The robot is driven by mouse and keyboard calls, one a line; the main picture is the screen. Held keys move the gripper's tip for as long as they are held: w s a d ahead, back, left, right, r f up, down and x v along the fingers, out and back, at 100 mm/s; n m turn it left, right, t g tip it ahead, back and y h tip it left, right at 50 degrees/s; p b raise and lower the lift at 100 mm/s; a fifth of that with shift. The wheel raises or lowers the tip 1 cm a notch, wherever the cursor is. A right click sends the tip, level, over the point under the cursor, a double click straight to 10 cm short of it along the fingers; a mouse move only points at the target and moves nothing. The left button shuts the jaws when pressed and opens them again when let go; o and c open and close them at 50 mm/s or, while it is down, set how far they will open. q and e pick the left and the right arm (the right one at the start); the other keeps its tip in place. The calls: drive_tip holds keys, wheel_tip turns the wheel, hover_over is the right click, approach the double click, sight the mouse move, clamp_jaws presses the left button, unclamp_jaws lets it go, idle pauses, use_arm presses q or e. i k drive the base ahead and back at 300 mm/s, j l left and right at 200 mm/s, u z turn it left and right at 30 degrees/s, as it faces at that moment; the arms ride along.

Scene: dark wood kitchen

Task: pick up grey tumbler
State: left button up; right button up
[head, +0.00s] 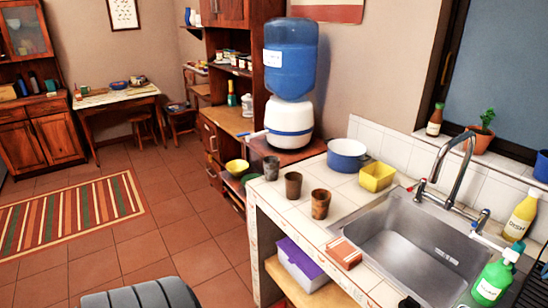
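Several small items stand on the white tiled counter. Three of them are tumblers in a slanting row near its left edge. The farthest tumbler (271,168) looks grey and is the smallest in view. A darker grey-brown tumbler (293,185) stands in the middle. A copper-brown tumbler (320,203) is nearest the sink. All three are upright and apart from each other. Neither of my grippers is in view.
A blue pot (347,155) and a yellow square bowl (376,177) stand behind the tumblers. The sink (415,260) and its faucet (455,170) are at right. A water dispenser (290,80) stands beyond the counter. An orange-brown box (344,252) lies at the sink's left. The floor at left is open.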

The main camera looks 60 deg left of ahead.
sight(271, 169)
drive_tip(key=u, duration=1.8)
